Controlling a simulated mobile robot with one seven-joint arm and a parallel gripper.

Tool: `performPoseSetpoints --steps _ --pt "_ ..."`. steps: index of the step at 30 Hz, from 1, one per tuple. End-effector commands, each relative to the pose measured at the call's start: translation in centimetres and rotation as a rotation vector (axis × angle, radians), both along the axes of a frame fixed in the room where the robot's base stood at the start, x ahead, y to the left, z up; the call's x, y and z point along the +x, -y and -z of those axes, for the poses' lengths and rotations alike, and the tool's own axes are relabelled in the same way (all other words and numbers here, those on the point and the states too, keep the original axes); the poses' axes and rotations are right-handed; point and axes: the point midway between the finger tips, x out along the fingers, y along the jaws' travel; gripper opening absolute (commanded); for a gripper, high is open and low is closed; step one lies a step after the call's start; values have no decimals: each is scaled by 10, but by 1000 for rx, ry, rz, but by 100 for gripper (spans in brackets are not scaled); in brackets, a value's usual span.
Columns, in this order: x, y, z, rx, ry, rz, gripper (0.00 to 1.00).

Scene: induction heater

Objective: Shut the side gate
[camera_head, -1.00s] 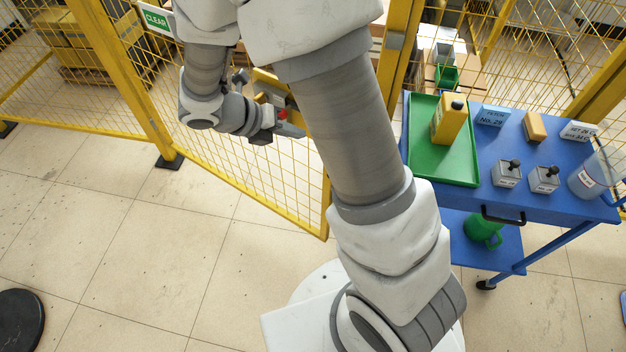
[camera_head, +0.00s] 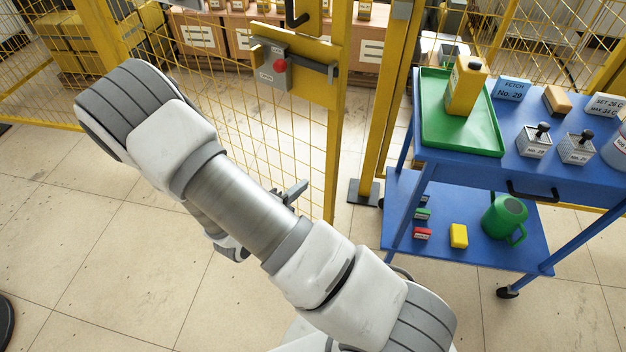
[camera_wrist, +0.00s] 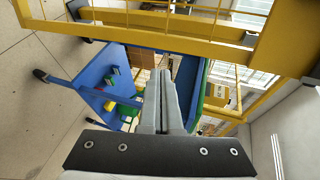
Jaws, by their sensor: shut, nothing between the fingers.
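The side gate (camera_head: 335,150) is a yellow-framed mesh panel in the head view. Its free edge stands just left of the yellow post (camera_head: 384,110), with a narrow gap visible between them. A grey latch box with a red button (camera_head: 280,66) and a grey bar (camera_head: 312,64) sits on the gate's yellow plate. My gripper (camera_head: 297,190) is low in front of the mesh, partly hidden behind my arm; contact with the gate cannot be told. In the wrist view my gripper (camera_wrist: 165,88) has its fingers together and empty. A yellow frame (camera_wrist: 180,25) crosses above them.
A blue cart (camera_head: 460,165) stands right of the post, with a green tray (camera_head: 485,140), a yellow container (camera_head: 466,85) and a green watering can (camera_head: 505,215). Boxes (camera_head: 200,38) stand behind the fence.

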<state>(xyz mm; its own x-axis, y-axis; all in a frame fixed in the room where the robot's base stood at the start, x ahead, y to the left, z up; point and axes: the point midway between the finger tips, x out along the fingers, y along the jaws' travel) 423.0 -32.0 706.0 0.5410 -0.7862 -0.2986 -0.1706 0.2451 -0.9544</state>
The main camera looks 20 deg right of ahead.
Motion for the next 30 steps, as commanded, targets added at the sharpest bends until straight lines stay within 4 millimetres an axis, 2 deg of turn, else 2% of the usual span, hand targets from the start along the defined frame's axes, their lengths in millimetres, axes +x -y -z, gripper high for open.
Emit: performPoseSetpoints --steps 13,18,24,30 --pt "47 71 29 2 2 7 0" --pt "62 93 29 1 2 6 0" --pt "71 105 28 2 1 4 0" --pt "72 106 27 1 0 3 0"
